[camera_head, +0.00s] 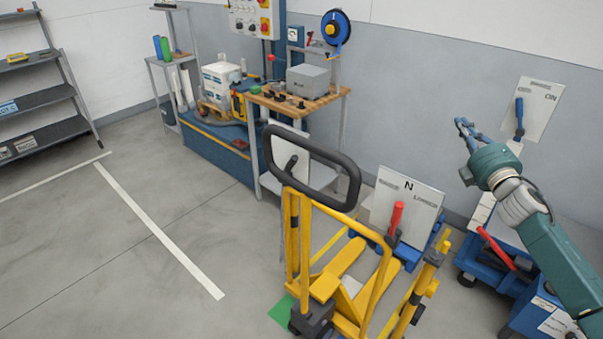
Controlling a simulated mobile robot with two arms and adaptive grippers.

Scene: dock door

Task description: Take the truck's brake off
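The yellow pallet truck (376,286) stands at the lower centre, with a black loop handle (352,187) at its top. A lever with a red grip (396,217) stands upright before a white plate (411,194) marked "N" and "LOWER". I cannot tell which part is the brake. My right gripper (462,121) is raised at the right, above and to the right of the truck, apart from it and holding nothing visible. Its fingers are too small to tell whether they are open. My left gripper is out of view.
A wall plate (540,106) marked "ON" carries a blue-handled lever (519,117) beyond my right gripper. A blue unit with a red bar (497,248) sits under my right arm. A workbench (303,103) stands behind the truck, shelves (45,98) at left. The left floor is clear.

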